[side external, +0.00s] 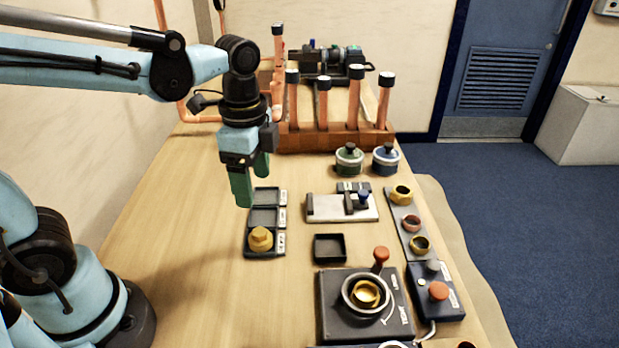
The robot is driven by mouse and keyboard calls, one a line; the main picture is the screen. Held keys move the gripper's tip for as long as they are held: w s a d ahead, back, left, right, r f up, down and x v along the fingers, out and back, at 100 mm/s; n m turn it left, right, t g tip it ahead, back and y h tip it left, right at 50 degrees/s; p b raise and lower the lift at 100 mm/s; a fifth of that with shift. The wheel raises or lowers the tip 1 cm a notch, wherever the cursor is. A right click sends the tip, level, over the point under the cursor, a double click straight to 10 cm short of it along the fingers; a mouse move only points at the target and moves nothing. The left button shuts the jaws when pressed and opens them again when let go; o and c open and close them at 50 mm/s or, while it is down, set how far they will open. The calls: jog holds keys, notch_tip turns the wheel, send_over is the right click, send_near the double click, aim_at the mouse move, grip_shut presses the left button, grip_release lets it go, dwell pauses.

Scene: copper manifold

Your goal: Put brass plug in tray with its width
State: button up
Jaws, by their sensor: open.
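The brass plug (261,239) is a stepped, gold-coloured piece. It sits upright in the nearest compartment of a dark three-compartment tray (249,222). The tray's middle and far compartments look empty. White labels run along the tray's right side, too small to read. My gripper (252,184) has green fingers. It is open and empty, above the far left end of the tray, apart from the plug and farther back on the table.
A small empty black tray (329,248) lies right of the plug. A black device with a ringed cup (367,293) stands at the front. A caliper-like gauge (342,207) lies on the right, near a strip of rings (411,223). Copper pipes (325,103) stand at the back.

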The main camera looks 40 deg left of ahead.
jog(key=shift+s+a+n+t, duration=0.15)
jog(key=shift+a+n+t, duration=0.4)
jog(key=shift+n+t, duration=1.05)
jog(key=shift+s+a+n+t, duration=0.1)
jog(key=shift+a+n+t, duration=0.6)
jog(key=shift+n, duration=1.7)
jog(key=shift+s+a+n+t, duration=0.15)
jog(key=shift+a+n+t, duration=0.25)
jog(key=shift+n+t, duration=1.25)
jog(key=shift+n+g, duration=0.35)
